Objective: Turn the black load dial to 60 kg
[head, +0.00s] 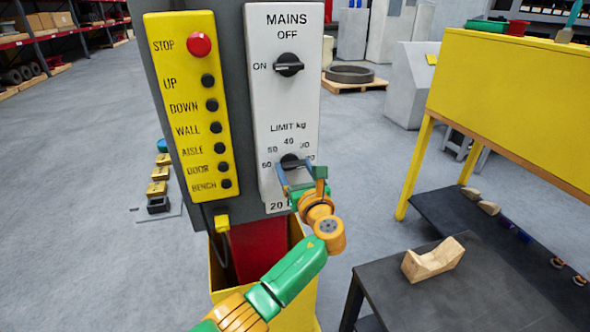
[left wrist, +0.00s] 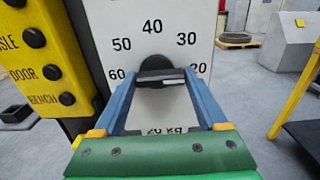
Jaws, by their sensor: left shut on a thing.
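The black load dial (head: 291,161) is on the white panel (head: 284,105) under the words LIMIT kg, with numbers from 60 on its left over 40 at the top to 20 on its right. In the left wrist view the dial (left wrist: 158,72) has its grip bar about level, and a pale mark shows on the bar's right part, toward 20. A label below reads 20 kg, partly covered. My left gripper (head: 303,176) is shut on the dial; its blue fingers (left wrist: 160,88) are at the two ends of the bar. My right gripper is not in view.
The black MAINS switch (head: 288,65) is above, its mark toward ON. A yellow button panel (head: 195,105) with a red STOP button (head: 199,44) is close on the left. A dark table (head: 440,290) with a wooden block (head: 433,260) stands at the lower right.

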